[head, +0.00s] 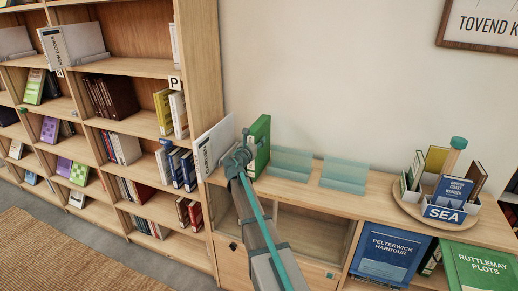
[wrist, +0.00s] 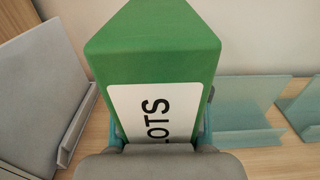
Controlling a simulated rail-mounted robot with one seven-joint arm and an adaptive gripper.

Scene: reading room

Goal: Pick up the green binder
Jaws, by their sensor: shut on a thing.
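The green binder (head: 259,143) stands upright on top of the low wooden cabinet, near its left end. My gripper (head: 240,158) is at the binder's near side in the head view. In the wrist view my gripper (wrist: 160,138) has a finger on each side of the binder and is shut on it.
A white sign holder (head: 213,146) stands close left of the binder. Two empty teal stands (head: 291,163) (head: 345,176) are to its right. A round tray (head: 408,207) with books and a "SEA" sign is further right. A tall bookshelf (head: 205,60) rises at left.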

